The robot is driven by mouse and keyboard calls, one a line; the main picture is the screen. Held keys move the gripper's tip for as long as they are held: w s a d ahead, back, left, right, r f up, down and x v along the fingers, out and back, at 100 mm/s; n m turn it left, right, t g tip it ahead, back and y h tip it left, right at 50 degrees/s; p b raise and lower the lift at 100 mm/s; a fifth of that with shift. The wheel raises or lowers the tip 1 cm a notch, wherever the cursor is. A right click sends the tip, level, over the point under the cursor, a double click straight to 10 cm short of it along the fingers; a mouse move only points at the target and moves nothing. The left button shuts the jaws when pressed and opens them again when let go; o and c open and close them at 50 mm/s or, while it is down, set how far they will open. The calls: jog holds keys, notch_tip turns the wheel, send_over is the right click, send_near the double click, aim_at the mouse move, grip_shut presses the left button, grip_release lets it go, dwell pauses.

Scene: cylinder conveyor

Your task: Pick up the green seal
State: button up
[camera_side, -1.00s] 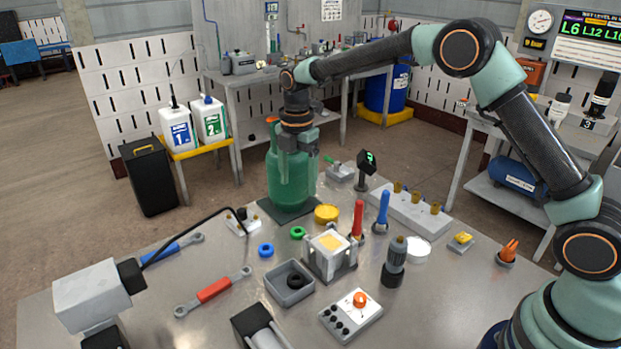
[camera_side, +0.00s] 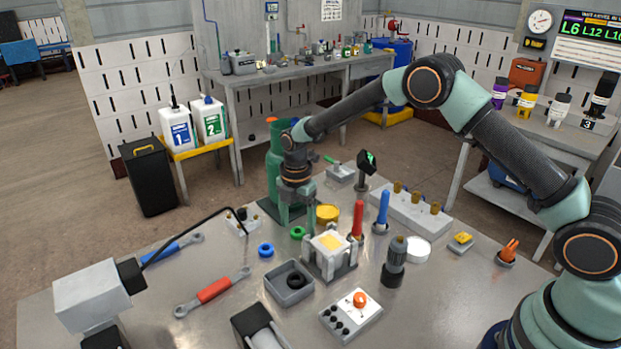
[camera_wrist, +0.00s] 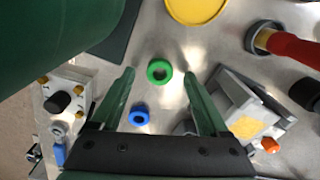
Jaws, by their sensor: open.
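The green seal (camera_side: 297,232) is a small ring lying flat on the metal table, left of the grey fixture block. It also shows in the wrist view (camera_wrist: 159,72), between and just beyond my open fingertips. My gripper (camera_side: 296,222) points down just above the seal in the side view; the exact gap is hard to tell. A blue seal (camera_side: 265,250) lies nearby, and also shows in the wrist view (camera_wrist: 139,118).
The grey fixture (camera_side: 330,262) with a yellow-topped part stands close right of the seal. A green cylinder (camera_side: 276,170) stands behind my gripper. A yellow disc (camera_side: 327,213), a grey tray (camera_side: 289,295) and a brass-fitted valve block (camera_wrist: 70,90) are nearby.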

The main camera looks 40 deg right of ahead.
jog(key=shift+f, duration=0.5)
grip_shut()
jog(key=shift+r, duration=0.2)
